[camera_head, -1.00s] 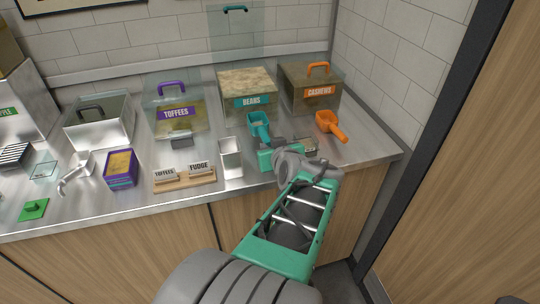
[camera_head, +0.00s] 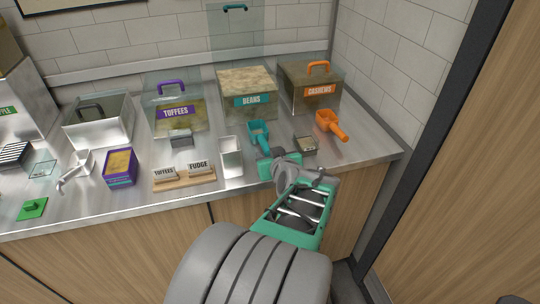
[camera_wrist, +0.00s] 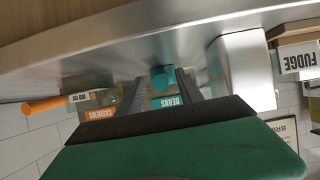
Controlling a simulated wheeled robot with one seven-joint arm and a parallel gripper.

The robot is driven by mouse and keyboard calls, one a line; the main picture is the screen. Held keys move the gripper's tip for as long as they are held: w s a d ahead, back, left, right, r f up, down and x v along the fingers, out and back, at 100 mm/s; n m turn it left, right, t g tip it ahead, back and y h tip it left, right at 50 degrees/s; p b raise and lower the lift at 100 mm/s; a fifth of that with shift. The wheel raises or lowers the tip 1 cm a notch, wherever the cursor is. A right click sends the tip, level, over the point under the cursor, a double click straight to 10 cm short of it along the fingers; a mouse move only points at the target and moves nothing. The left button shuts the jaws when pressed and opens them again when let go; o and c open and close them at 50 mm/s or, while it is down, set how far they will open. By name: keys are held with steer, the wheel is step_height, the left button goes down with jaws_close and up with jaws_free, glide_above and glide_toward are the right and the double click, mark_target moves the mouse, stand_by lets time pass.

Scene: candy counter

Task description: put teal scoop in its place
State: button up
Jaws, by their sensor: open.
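The teal scoop (camera_head: 258,133) is in front of the beans bin (camera_head: 248,92) in the head view, its bowl toward the bin and its handle toward my gripper. My gripper (camera_head: 267,160) is at the counter's front part, at the handle end. In the wrist view the scoop's round teal handle end (camera_wrist: 163,77) shows between the two dark fingers of my open gripper (camera_wrist: 160,88). I cannot tell whether the fingers touch it. The beans bin has a teal label, and a clear lid with a teal handle (camera_head: 235,8) stands raised behind it.
An orange scoop (camera_head: 330,124) lies right, before the cashews bin (camera_head: 310,88). A small labelled box (camera_head: 305,145) sits right of my gripper. A metal container (camera_head: 231,157) stands close left; sign holders (camera_head: 184,177) are farther left. The counter's front edge is near.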

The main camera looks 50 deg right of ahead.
steer(key=shift+r, duration=0.25)
steer(key=v, duration=1.2)
